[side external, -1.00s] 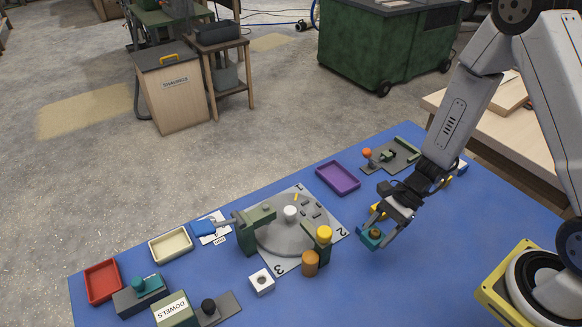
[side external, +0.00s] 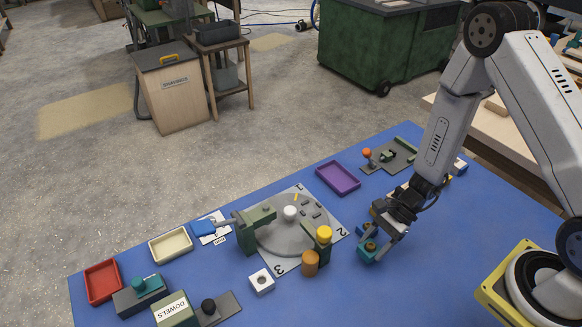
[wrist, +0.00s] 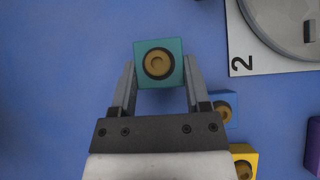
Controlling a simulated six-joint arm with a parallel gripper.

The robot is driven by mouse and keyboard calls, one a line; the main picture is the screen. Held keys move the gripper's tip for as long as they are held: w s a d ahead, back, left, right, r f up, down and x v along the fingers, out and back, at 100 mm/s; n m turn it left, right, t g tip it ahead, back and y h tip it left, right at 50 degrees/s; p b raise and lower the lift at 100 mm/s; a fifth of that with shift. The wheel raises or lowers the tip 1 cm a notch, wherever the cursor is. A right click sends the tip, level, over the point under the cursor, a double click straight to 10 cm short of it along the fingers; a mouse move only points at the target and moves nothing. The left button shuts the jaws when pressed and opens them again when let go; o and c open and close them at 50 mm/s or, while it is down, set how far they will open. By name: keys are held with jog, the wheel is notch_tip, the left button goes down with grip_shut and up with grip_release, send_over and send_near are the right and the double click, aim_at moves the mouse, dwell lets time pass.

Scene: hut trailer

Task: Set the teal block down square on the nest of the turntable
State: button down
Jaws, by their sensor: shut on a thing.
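My gripper (side external: 373,239) is shut on the teal block (side external: 368,253), low over or at the blue table; I cannot tell if it touches. In the wrist view the teal block (wrist: 141,80) sits between the fingertips of my gripper (wrist: 158,82), with a round brass-coloured piece in a dark ring on its top. The turntable (side external: 272,236) is a grey disc on a light plate marked 1, 2 and 3, left of my gripper. Its edge shows at the top right of the wrist view (wrist: 266,38). Small dark raised bars lie on the disc; I cannot tell clearly which is the nest.
A blue block (wrist: 230,98) and a yellow block (wrist: 244,154) lie near my gripper. A purple tray (side external: 338,190) is behind.

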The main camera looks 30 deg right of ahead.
aim_at(372, 252)
jog(key=shift+f, duration=1.45)
jog(key=shift+c, duration=0.3)
grip_release()
jog(key=shift+f, duration=0.1)
jog(key=shift+d+r, duration=0.2)
jog(key=shift+r, duration=0.15)
jog(key=v, duration=1.1)
jog(key=shift+d+r, duration=0.15)
